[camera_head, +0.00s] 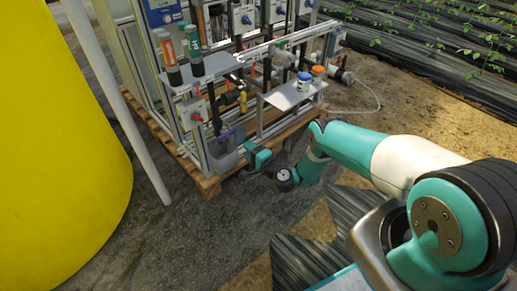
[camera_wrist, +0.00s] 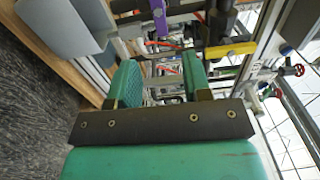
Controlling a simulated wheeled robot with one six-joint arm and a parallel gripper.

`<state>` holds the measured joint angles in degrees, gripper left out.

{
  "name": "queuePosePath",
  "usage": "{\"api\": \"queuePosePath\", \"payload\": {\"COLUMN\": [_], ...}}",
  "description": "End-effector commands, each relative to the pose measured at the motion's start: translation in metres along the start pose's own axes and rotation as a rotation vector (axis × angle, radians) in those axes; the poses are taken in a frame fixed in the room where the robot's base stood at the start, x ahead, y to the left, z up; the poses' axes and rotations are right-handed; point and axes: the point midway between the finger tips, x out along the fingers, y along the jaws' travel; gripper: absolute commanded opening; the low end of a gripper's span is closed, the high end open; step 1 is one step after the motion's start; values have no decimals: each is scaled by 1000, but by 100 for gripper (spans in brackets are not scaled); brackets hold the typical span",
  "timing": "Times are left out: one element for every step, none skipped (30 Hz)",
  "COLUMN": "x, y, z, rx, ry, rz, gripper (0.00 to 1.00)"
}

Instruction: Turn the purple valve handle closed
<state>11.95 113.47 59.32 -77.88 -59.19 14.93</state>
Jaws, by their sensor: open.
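The purple valve handle (camera_head: 226,135) is low on the front of the skid, just above a grey box, in the head view. It also shows at the top of the wrist view (camera_wrist: 161,18), as an upright purple bar beside dark pipework. My gripper (camera_head: 250,149) is just right of the handle in the head view. In the wrist view my gripper (camera_wrist: 161,68) is open, with two green fingers apart and nothing clearly held between them. The handle lies beyond the fingertips and appears apart from them. The valve body is partly hidden.
A yellow valve handle (camera_head: 243,101) sits near the purple one. The grey box (camera_head: 228,155) is close to my gripper. A shelf (camera_head: 290,97) with small bottles juts out above. A wooden pallet (camera_head: 207,184) lies underneath. A large yellow tank (camera_head: 60,150) stands left.

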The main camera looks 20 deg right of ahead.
Motion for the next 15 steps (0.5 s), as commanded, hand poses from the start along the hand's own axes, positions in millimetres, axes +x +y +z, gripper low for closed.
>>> {"api": "queuePosePath", "payload": {"x": [-13,-18,-25,-28,-31,-35,-38,-40,-43,-45,-46,-48,-48,-49,-50], "y": [-5,-5,-5,-5,-4,-4,-3,-3,-2,-2,-1,-1,0,0,1], "z": [-1,-1,0,-1,-1,-1,-1,-1,0,0,0,0,0,0,0], "rx": [5,5,6,3,3,2,3,3,3,3,3,2,2,2,2], "ry": [5,5,5,4,4,4,3,3,3,3,3,2,2,2,2], "rz": [7,7,5,5,5,4,4,3,3,3,3,2,2,3,3], "gripper": [45,45,45,45,45,45,45,45,45,45,45,45,45,45,45]}}
